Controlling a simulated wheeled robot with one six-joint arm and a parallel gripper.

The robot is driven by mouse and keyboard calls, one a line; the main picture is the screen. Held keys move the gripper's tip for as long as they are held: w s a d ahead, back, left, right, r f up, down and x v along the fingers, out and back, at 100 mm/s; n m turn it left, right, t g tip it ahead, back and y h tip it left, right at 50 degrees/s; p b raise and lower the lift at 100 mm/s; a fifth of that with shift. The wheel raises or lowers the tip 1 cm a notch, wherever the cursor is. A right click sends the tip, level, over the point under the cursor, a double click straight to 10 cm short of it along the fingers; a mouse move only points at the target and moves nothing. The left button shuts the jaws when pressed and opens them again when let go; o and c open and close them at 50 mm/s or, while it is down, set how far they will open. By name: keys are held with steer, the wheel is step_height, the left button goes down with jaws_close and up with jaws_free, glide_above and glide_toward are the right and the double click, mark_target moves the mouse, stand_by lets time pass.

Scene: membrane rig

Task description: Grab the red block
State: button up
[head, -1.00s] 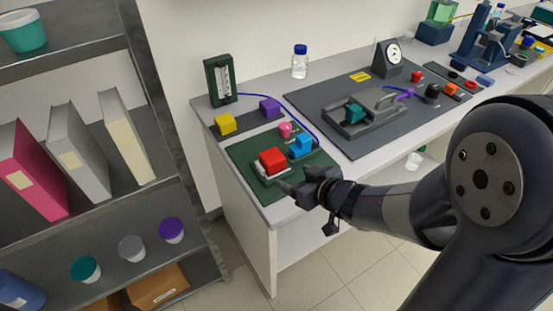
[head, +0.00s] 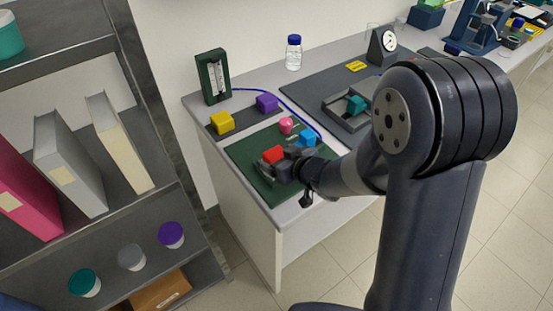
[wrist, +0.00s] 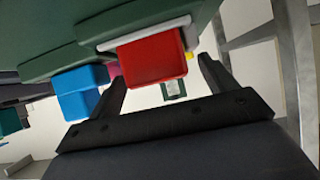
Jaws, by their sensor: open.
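The red block (head: 273,154) sits on the dark green panel (head: 265,182) at the near left end of the bench. It also shows in the wrist view (wrist: 152,58), against a light plate on the green panel. My gripper (head: 285,165) is right at the block in the head view, partly hiding it. In the wrist view my gripper (wrist: 164,75) is open, its fingers apart to the left and right of the red block's lower part. I cannot tell whether either finger touches it.
A blue block (head: 308,137) stands close by, and in the wrist view (wrist: 80,92) it is just outside the left finger. A pink knob (head: 286,125), yellow block (head: 221,122) and purple block (head: 267,103) are behind. A shelf unit (head: 165,137) stands to the left.

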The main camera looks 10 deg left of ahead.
steer(key=shift+c, duration=0.2)
steer(key=c, duration=1.1)
